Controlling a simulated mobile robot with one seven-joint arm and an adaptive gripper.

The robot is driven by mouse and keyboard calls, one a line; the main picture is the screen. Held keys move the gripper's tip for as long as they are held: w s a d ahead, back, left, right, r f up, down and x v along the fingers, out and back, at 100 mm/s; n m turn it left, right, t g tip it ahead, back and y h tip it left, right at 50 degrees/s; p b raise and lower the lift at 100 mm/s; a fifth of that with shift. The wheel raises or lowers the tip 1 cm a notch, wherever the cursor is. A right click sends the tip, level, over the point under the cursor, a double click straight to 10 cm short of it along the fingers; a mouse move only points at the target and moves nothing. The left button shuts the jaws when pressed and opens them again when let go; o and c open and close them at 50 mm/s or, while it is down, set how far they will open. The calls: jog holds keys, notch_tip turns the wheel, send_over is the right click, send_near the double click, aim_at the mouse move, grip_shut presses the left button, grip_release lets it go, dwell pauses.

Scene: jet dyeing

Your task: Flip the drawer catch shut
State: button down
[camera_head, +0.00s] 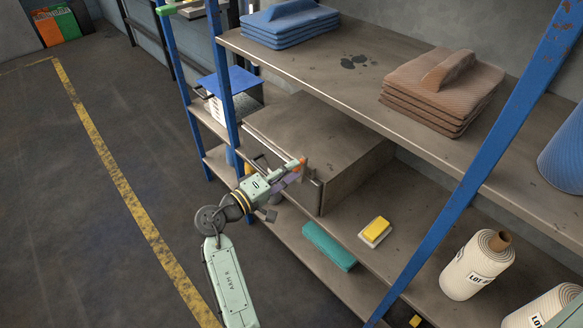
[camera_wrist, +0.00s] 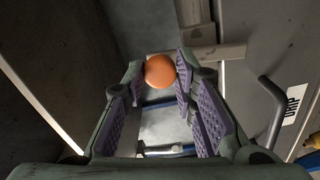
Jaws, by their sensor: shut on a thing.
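The drawer catch shows as a round orange knob (camera_wrist: 160,71) in the wrist view. A pale metal bracket (camera_wrist: 197,36) stands just right of it. My gripper (camera_wrist: 161,76) is shut on the knob, its purple pads on either side. In the head view my gripper (camera_head: 293,175) reaches the front right corner of a grey-brown drawer cabinet (camera_head: 345,140) on the shelf, and a small orange part (camera_head: 301,162) shows at its tips. The rest of the catch is mostly hidden by the gripper. I cannot tell how far the catch is turned.
A dark bar handle (camera_wrist: 272,108) sits right of the knob. On the lower shelf lie a teal block (camera_head: 329,246) and a yellow-and-white block (camera_head: 375,231). A blue rack post (camera_head: 480,165) slants down at the right. The floor at the left is clear.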

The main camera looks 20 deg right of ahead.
jog(key=shift+w+a+r+n+p, duration=0.1)
jog(key=shift+w+n+p, duration=0.3)
jog(key=shift+n, duration=0.3)
jog(key=c, duration=1.3)
grip_release()
jog(key=shift+s+a, duration=0.1)
jog(key=v, duration=1.2)
